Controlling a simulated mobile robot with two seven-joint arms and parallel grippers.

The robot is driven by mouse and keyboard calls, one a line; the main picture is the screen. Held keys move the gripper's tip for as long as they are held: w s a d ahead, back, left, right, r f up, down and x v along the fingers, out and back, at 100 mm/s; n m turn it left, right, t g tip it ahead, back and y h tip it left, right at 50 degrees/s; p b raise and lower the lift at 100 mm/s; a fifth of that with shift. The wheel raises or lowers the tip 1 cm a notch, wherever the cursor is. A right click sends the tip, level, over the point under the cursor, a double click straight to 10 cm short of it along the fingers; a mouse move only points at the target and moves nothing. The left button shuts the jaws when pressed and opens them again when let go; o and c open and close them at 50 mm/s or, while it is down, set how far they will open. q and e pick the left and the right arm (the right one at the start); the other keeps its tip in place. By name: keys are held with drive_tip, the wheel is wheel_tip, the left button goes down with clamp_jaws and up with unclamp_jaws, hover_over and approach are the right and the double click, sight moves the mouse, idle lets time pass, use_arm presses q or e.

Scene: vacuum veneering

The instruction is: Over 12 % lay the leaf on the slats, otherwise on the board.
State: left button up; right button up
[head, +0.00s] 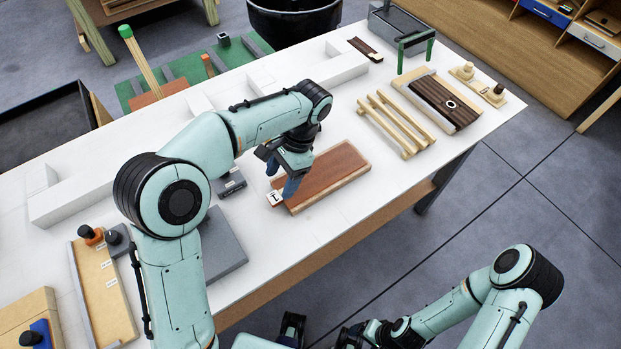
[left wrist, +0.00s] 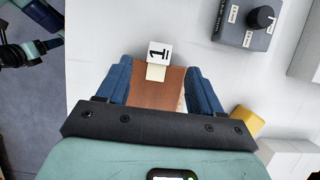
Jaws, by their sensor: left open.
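A red-brown wooden leaf (head: 335,172) lies flat on the white table, with a card marked 1 (head: 274,198) at its left end. My left gripper (head: 287,178) is over that left end. In the left wrist view its blue fingers (left wrist: 158,85) are apart, on either side of the leaf (left wrist: 150,95), with the card (left wrist: 159,53) just beyond. I cannot tell if they touch it. The pale slats (head: 396,124) lie to the right. Beyond them a pale board (head: 412,88) carries a dark strip with a white ring. My right gripper (head: 350,338) is low in the head view, partly cut off; its jaws are unclear.
A small dark grey device (head: 231,182) and a grey slab (head: 222,245) lie left of the leaf. A grey box with a knob (left wrist: 247,22) shows in the left wrist view. White block-like rails (head: 110,180) run along the back. Bare table lies between the leaf and slats.

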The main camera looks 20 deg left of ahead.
sight(274, 197)
use_arm(q)
drive_tip(key=b+x, duration=0.1)
drive_tip(key=x, duration=0.4)
drive_tip(key=shift+s+f, duration=0.1)
drive_tip(key=shift+f, duration=0.05)
clamp_jaws()
